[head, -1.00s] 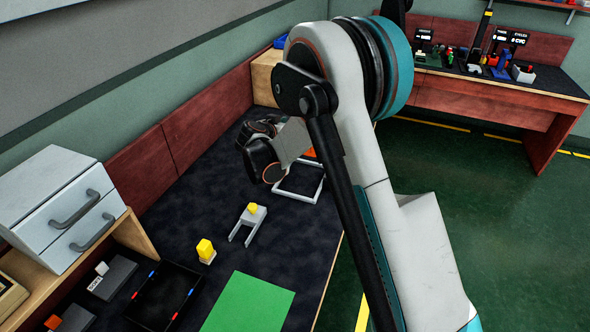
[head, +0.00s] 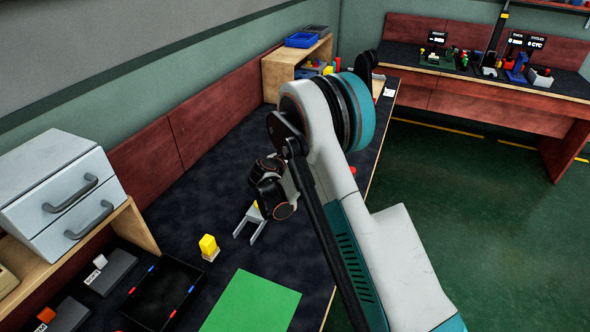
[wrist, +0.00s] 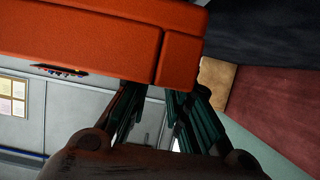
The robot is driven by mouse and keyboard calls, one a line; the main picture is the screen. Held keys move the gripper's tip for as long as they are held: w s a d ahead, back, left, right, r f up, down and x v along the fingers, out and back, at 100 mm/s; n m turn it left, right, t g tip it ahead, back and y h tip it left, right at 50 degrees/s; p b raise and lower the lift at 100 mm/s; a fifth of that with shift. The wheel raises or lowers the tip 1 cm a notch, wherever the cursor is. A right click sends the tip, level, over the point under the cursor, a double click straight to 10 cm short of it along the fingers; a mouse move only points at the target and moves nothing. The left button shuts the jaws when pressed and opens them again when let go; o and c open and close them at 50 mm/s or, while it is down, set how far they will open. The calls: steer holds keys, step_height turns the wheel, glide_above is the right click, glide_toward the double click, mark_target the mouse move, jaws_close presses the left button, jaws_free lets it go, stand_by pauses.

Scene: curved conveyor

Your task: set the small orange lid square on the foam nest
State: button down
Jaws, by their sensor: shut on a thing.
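In the wrist view my gripper (wrist: 158,95) is shut on an orange block-like piece (wrist: 85,40), which fills the upper left; I take it to be the orange lid. A seam runs down its face near the right end. In the head view my wrist joints hang over the dark bench, and the arm hides the fingers and the held piece. A smaller orange piece (head: 46,314) sits on a dark block (head: 68,318) at the lower left. I cannot tell which thing is the foam nest.
A drawer unit (head: 65,195) is at the left.

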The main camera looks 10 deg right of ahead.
steer(key=shift+f+b, duration=0.75)
steer(key=shift+f, duration=1.3)
steer(key=shift+f, duration=0.1)
steer(key=c, duration=1.5)
jaws_free()
